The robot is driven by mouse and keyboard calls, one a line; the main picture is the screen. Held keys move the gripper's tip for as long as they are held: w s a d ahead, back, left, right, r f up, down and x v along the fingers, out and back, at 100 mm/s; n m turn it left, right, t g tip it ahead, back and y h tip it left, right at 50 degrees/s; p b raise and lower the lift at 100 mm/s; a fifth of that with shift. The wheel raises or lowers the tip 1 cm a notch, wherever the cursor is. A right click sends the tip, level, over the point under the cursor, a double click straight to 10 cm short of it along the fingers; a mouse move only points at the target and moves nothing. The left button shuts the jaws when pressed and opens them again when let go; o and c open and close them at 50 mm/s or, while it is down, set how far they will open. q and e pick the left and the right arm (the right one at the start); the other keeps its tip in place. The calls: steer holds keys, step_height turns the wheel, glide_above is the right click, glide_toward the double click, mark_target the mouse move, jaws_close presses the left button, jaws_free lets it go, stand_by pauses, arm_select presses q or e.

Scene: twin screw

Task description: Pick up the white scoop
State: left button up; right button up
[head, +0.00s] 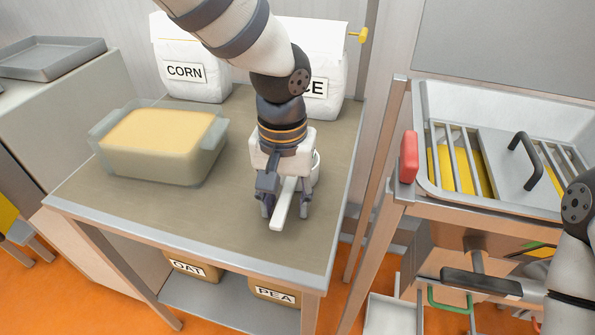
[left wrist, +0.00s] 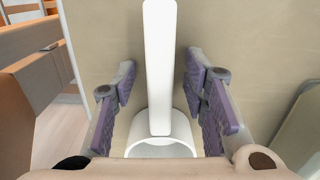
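The white scoop (head: 281,212) lies on the worktable (head: 215,225) near its front right. Its long flat handle points toward the front and its round cup is partly hidden behind my left gripper. My left gripper (head: 286,210) is over the scoop, pointing down, with one finger on each side of the handle. In the left wrist view the scoop (left wrist: 158,70) runs up the middle between the purple-padded fingers of the gripper (left wrist: 159,85). A clear gap shows on both sides, so the fingers are apart from it.
A tub of yellow grain (head: 150,165) stands left of the scoop. The CORN bag (head: 190,85) and another white bag (head: 325,95) stand behind. A metal machine with a red button (head: 409,157) is to the right. The table's front left is clear.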

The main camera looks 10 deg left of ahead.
arm_select(q)
steer(key=shift+r, duration=0.15)
jaws_close()
steer(key=shift+r, duration=0.45)
step_height(320, 180, up, 3)
steer(key=shift+s+r+p, duration=0.15)
steer(key=shift+r+p, duration=0.05)
steer(key=shift+p, duration=0.1)
steer(key=s+d+r, duration=0.2)
steer(key=s+r, duration=0.2)
steer(key=s, duration=0.2)
steer(key=s+d+r+p, duration=0.1)
steer(key=s+d+r, duration=0.1)
steer(key=s+r, duration=0.2)
steer(key=s, duration=0.3)
steer(key=shift+r, duration=0.35)
arm_select(e)
steer(key=w+r+t, duration=0.1)
steer(key=w+r, duration=0.1)
steer(key=shift+w+r, duration=0.35)
steer(key=shift+w, duration=0.05)
